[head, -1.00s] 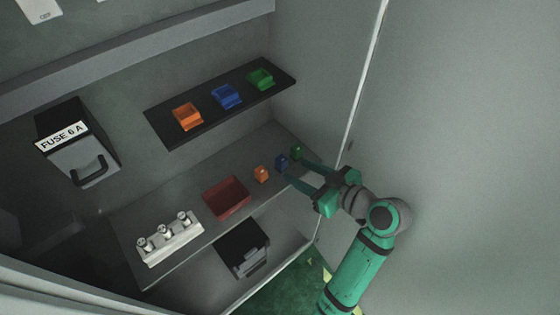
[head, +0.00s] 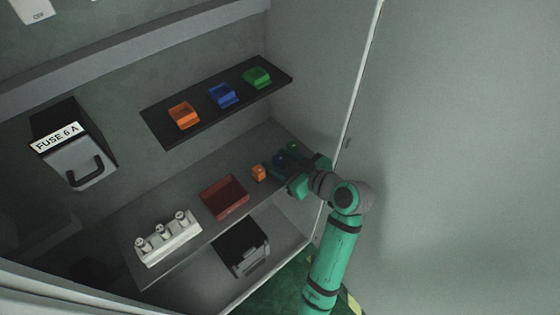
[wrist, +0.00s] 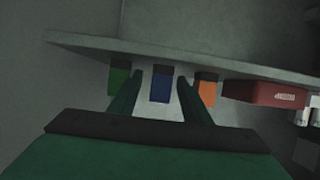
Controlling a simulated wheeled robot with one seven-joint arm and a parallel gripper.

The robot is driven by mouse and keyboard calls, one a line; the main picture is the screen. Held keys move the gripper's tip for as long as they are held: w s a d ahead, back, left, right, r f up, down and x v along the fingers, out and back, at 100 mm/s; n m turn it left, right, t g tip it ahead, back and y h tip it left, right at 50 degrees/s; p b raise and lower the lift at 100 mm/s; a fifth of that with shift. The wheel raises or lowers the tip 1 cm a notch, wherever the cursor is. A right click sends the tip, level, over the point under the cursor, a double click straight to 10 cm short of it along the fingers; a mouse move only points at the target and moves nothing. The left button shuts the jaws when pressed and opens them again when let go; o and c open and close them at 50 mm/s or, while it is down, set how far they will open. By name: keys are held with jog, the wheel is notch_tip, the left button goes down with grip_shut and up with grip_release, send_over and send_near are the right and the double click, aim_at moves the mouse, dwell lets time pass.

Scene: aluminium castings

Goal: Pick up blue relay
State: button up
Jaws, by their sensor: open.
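The blue relay (head: 280,159) is a small dark blue block on the lower shelf, between the orange and green blocks. In the wrist view the blue relay (wrist: 161,86) shows between my gripper's two fingers, with a dark top. My gripper (head: 279,160) is open, with its fingers on either side of the blue relay; in the wrist view its fingertips (wrist: 160,78) lie to the left and right of it. Whether the fingers touch it cannot be told. The gripper partly hides the relay in the head view.
An orange block (head: 259,173) stands left of the gripper and a green block (head: 293,147) right of it, both close to the fingers. A red tray (head: 224,197) and a white fuse holder (head: 168,238) are further left. A shelf with coloured bins (head: 221,95) is above.

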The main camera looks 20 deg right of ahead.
jog(key=shift+a, duration=0.1)
jog(key=c, duration=0.9)
grip_shut()
jog(key=shift+r, duration=0.1)
